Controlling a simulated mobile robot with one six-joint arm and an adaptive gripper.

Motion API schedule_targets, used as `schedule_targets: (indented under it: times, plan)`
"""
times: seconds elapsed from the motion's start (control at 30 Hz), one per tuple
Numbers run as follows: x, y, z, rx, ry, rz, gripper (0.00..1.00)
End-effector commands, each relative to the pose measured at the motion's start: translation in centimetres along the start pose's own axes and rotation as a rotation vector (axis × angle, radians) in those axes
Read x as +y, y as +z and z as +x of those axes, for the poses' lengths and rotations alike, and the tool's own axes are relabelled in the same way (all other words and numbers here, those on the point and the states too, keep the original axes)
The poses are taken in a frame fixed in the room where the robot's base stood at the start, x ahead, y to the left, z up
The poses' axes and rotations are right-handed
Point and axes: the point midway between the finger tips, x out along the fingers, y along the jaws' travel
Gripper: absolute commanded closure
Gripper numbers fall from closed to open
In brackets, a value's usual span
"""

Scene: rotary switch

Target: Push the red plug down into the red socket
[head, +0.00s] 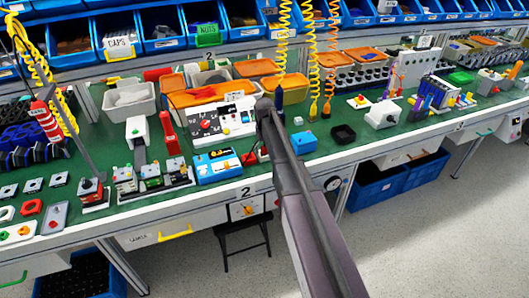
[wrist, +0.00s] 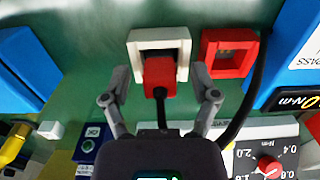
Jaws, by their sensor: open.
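In the wrist view a red plug (wrist: 160,74) with a cord end toward my gripper sits at the opening of a white-framed socket (wrist: 160,41). It looks at least partly inside that frame; its depth is unclear. The red socket (wrist: 229,52) is just to the right, with its opening showing and no plug in it. My gripper (wrist: 161,83) is open, its fingers on either side of the red plug with gaps between. In the head view my arm hides the gripper, and a small red thing (head: 250,158) shows left of the arm on the bench.
A black cable (wrist: 252,85) runs down the right of the red socket. Blue boxes (wrist: 295,50) stand close at right and left. A dial panel (wrist: 268,165) is at lower right. In the head view a blue device (head: 218,167) stands left of my arm.

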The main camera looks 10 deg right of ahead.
Motion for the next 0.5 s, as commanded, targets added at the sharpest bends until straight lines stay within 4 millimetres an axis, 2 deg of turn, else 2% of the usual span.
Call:
schedule_targets:
  times: [0.1,0.37,0.5]
  plan:
    - [0.00,0.00,0.00,0.000,0.000,0.000,0.23]
    - [0.00,0.00,0.00,0.000,0.000,0.000,1.00]
    - [0.00,0.00,0.01,0.000,0.000,0.000,1.00]
